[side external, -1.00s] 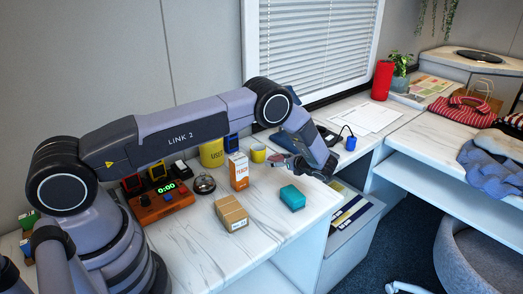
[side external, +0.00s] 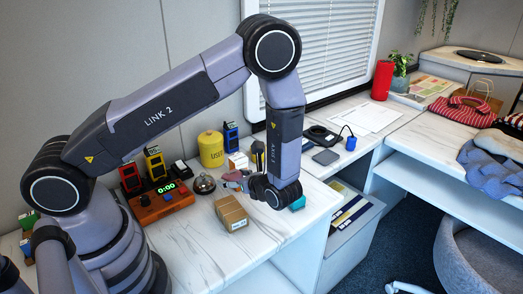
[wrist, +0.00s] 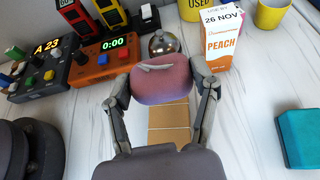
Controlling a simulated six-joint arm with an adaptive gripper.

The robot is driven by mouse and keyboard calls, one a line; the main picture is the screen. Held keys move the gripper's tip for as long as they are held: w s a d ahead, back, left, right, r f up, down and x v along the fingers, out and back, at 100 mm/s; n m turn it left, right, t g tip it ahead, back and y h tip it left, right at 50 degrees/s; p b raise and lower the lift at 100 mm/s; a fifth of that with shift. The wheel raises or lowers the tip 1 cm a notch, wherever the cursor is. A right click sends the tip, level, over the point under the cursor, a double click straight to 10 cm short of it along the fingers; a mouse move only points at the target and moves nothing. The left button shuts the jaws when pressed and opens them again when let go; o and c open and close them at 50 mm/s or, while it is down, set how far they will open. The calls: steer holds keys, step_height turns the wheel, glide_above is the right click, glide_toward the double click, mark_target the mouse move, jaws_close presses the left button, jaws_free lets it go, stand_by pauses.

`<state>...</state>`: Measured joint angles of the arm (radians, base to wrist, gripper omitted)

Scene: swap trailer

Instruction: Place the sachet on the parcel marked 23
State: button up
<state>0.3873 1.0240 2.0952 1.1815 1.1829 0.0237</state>
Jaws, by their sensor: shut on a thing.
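My gripper (wrist: 160,97) is shut on a rounded pinkish-purple sachet (wrist: 162,84) with a pale grey strip on its top. The sachet also shows in the side external view (side external: 233,178), above the table. A brown cardboard parcel (side external: 231,212) lies on the white table below and close to it. In the wrist view the parcel (wrist: 168,124) is partly hidden behind the sachet and fingers. It has a small white label on its side, too small to read. A teal box (wrist: 298,138) sits to the right, mostly hidden by my arm in the side view.
An orange-and-white peach carton (wrist: 217,40) marked 26 NOV, a silver bell (wrist: 163,44) and an orange timer (wrist: 103,60) reading 0:00 stand behind the parcel. A grey box (wrist: 45,70) displays A 23. Yellow containers stand further back. The table's front is clear.

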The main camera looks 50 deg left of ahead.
mark_target(232, 209)
steer(key=f, duration=0.1)
steer(key=s+f, duration=0.1)
steer(key=f, duration=0.1)
steer(key=shift+s+d+f, duration=0.1)
steer(key=shift+s+f, duration=0.1)
steer(key=shift+f, duration=2.25)
steer(key=shift+f, duration=0.15)
steer(key=o, duration=0.9)
steer(key=shift+o, duration=0.2)
